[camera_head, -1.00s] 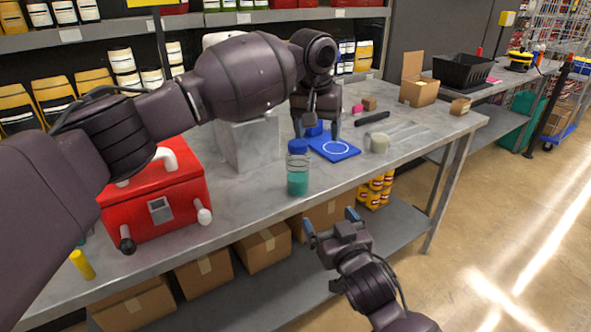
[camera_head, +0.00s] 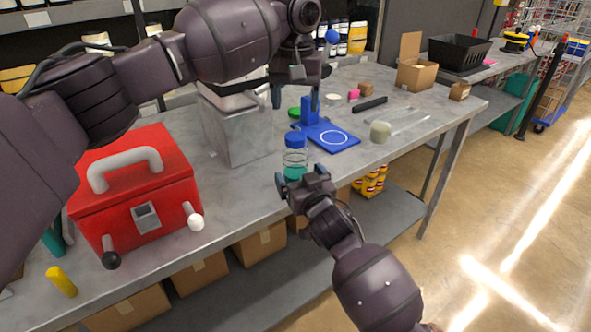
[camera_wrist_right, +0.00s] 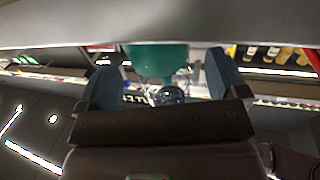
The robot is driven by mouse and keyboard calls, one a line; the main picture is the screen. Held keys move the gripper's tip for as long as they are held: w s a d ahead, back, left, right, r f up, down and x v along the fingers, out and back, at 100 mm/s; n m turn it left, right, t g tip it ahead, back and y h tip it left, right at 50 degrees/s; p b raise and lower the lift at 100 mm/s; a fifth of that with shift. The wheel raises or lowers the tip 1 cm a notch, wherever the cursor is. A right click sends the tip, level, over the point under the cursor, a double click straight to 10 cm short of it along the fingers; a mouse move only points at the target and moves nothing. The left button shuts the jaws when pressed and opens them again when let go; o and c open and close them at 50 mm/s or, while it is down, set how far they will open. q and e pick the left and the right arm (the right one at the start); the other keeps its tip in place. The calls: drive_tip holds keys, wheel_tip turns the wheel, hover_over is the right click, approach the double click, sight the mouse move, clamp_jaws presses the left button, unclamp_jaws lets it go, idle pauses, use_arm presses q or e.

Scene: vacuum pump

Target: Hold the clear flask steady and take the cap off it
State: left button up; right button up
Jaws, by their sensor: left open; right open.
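The clear flask (camera_head: 295,158) stands upright near the table's front edge, with teal liquid inside and a blue cap (camera_head: 296,140) on top. My right gripper (camera_head: 301,180) is open at the table edge, just in front of the flask's lower part. In the right wrist view, the teal flask (camera_wrist_right: 155,60) appears upside down between the spread fingers, with a gap on each side. My left gripper (camera_head: 296,98) is open and empty, pointing down above and behind the cap, apart from it.
A blue stand with a ringed plate (camera_head: 336,138) is right behind the flask. A grey metal block (camera_head: 238,130) and a red toolbox (camera_head: 135,195) are on the left.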

drive_tip(key=shift+x, duration=1.4)
drive_tip(key=shift+c, duration=0.4)
